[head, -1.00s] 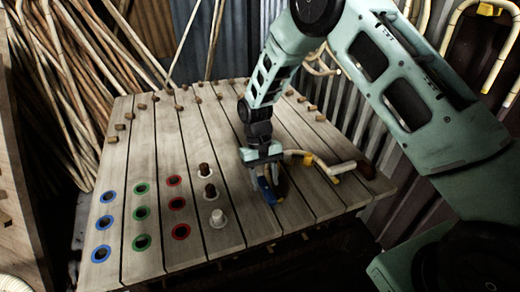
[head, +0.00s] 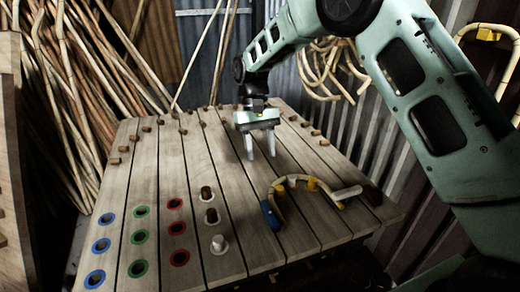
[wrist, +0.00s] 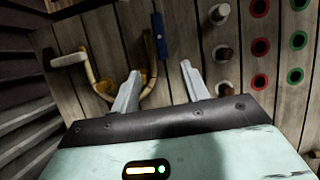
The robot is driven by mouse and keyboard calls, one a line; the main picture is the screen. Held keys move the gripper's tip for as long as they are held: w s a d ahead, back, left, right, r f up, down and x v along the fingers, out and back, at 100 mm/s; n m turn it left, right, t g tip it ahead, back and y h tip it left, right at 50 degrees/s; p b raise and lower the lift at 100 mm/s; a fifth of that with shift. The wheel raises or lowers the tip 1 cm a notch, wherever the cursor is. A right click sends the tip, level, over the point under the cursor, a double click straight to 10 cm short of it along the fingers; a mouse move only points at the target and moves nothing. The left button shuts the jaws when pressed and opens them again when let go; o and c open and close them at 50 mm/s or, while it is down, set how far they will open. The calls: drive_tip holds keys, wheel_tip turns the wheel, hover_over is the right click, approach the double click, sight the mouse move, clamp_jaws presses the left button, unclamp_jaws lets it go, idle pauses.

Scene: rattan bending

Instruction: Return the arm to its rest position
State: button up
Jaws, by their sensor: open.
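My gripper (head: 261,147) is open and empty, raised above the far middle of the wooden table (head: 200,160), its two pale fingers pointing down. In the wrist view my gripper (wrist: 158,90) shows its fingers spread apart with nothing between them. A bent rattan piece (head: 300,185) lies at the right front of the table, with yellow blocks on it, a blue piece (head: 270,216) at its left end and a white peg (head: 346,193) near its right end. The rattan piece (wrist: 93,75) also shows beyond the fingers in the wrist view, apart from them.
Blue, green and red ringed holes (head: 140,237) lie at the table's left front. Several pegs, among them a white one (head: 218,244), stand beside them. Small wooden pegs line the table's far and side edges. Rattan poles (head: 70,100) lean at the left; bent rattan (head: 322,68) hangs on the corrugated wall.

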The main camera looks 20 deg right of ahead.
idle(0.3)
drive_tip(key=s+a+r+n+t, duration=0.1)
drive_tip(key=s+a+r+n, duration=0.2)
drive_tip(key=s, duration=0.5)
drive_tip(key=s+a+r+n+t, duration=0.1)
drive_tip(key=s+a+r, duration=0.2)
drive_tip(key=s+a, duration=0.45)
drive_tip(key=s+d+f+n+t, duration=0.1)
drive_tip(key=s+d+n+t, duration=0.1)
drive_tip(key=s, duration=1.6)
drive_tip(key=shift+s+d+n+y, duration=0.3)
drive_tip(key=shift+d+n, duration=0.4)
drive_tip(key=shift+d, duration=0.25)
drive_tip(key=shift+w+f, duration=0.1)
drive_tip(key=shift+w, duration=0.3)
